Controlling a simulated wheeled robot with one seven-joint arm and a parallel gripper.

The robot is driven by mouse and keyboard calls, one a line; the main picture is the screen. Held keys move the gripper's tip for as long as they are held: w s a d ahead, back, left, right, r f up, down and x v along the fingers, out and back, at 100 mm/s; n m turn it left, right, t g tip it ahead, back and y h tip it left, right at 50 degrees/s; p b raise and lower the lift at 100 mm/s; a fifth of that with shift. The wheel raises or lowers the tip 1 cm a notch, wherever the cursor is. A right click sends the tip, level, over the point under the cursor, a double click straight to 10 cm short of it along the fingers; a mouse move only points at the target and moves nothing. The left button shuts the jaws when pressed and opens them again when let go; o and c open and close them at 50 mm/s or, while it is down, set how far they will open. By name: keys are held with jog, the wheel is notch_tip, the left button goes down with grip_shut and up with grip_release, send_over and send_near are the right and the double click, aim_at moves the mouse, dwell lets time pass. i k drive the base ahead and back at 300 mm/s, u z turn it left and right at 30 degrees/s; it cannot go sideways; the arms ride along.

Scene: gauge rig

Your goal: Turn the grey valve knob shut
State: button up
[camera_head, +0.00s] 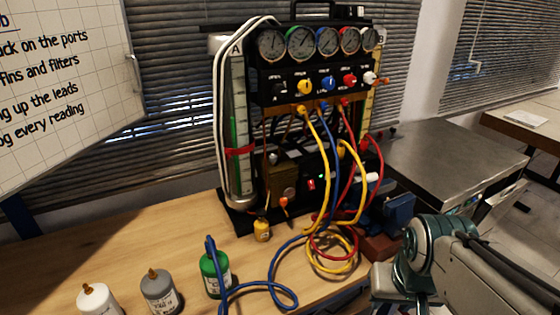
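The gauge rig (262,150) stands on the wooden bench, with a row of round gauges at its top and a row of valve knobs below them. The leftmost knob (279,88) looks dark grey or black. To its right are a yellow knob (305,86), a blue knob (328,83) and a red knob (349,80). A pale white or light grey knob (370,78) is at the right end. I cannot tell for sure which knob is the grey one, nor how far each is turned. My arm shows at the lower right, but my gripper's fingers are not visible.
Yellow, blue and red hoses (334,265) hang from the rig and coil on the bench (130,255). White, grey and green bottles (160,291) stand at the front left. A blue vise-like object (400,208) is near my arm. A metal table (450,150) is at right.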

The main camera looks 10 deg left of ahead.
aim_at(272, 156)
jog(key=k, duration=0.3)
jog(key=u, duration=0.95)
jog(key=i, duration=0.65)
jog(key=z, duration=0.95)
